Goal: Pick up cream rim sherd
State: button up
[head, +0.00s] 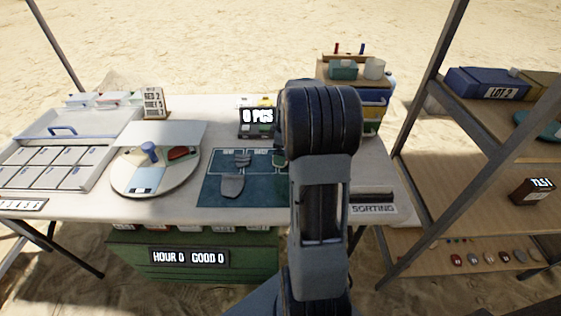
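I cannot make out a cream rim sherd for certain. A blue-green mat (212,195) lies in the middle of the table with a few grey pieces (232,187) on it. A round pale turntable (120,184) left of the mat carries a dark red piece (182,152), a blue knob (148,150) and a pale panel (160,133). My arm stands upright in front of the table and hides the area right of the mat. My gripper does not show; its fingers cannot be seen.
A white table (330,214) holds a compartmented tray (90,137) at left and a "0 PCS" display (257,116) behind the mat. A green crate (190,270) stands below. A wooden shelf (460,187) with boxes and small pieces stands at right, with metal posts.

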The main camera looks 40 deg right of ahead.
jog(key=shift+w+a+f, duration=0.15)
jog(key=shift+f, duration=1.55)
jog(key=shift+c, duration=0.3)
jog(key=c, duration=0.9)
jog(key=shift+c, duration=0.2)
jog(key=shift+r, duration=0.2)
